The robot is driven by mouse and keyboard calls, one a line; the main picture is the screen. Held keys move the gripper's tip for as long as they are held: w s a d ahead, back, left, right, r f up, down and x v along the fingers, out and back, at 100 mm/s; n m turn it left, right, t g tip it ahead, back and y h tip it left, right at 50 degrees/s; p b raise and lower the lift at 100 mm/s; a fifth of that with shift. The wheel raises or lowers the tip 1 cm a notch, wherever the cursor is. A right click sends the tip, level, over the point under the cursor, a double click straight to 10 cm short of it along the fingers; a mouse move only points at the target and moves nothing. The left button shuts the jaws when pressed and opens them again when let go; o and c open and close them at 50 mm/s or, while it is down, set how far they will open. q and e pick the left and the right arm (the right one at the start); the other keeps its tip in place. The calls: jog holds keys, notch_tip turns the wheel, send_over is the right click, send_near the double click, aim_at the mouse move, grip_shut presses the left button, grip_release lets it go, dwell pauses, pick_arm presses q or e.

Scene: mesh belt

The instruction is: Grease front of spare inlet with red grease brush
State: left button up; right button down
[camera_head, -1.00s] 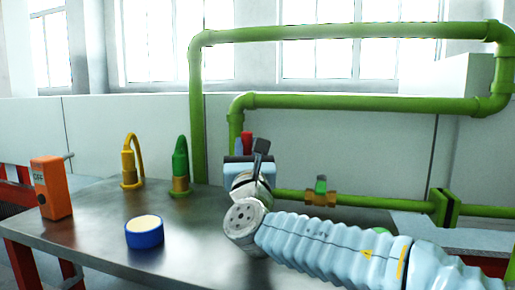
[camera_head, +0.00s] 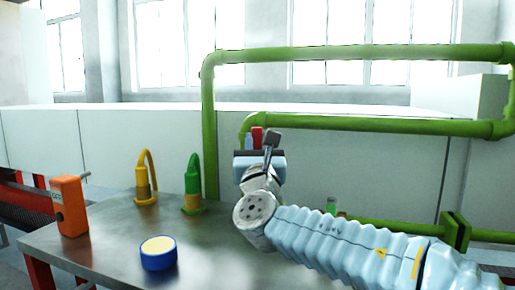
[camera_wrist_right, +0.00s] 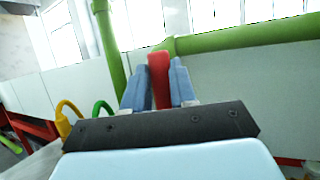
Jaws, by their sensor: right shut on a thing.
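My right gripper (camera_head: 251,143) is raised above the back of the metal table, in front of the green pipes. Its fingers are shut on a red upright piece, which looks like the red grease brush (camera_head: 257,136). In the right wrist view the red brush (camera_wrist_right: 159,78) stands between the two blue-grey fingers (camera_wrist_right: 160,88); its far end is not clear. A yellow hooked fitting (camera_head: 147,180) and a green hooked fitting (camera_head: 193,185) stand at the table's back left, apart from the gripper. I cannot tell which thing is the spare inlet. My left gripper is out of view.
A blue round tin (camera_head: 158,257) with a cream top sits at the table's front. An orange box (camera_head: 70,206) stands at the left edge. Green pipes (camera_head: 209,130) rise behind the table (camera_head: 110,235). My right arm hides much of its right side.

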aim_at(257, 129)
jog(key=shift+r+p, duration=1)
jog(key=shift+r, duration=0.55)
jog(key=shift+f, duration=0.1)
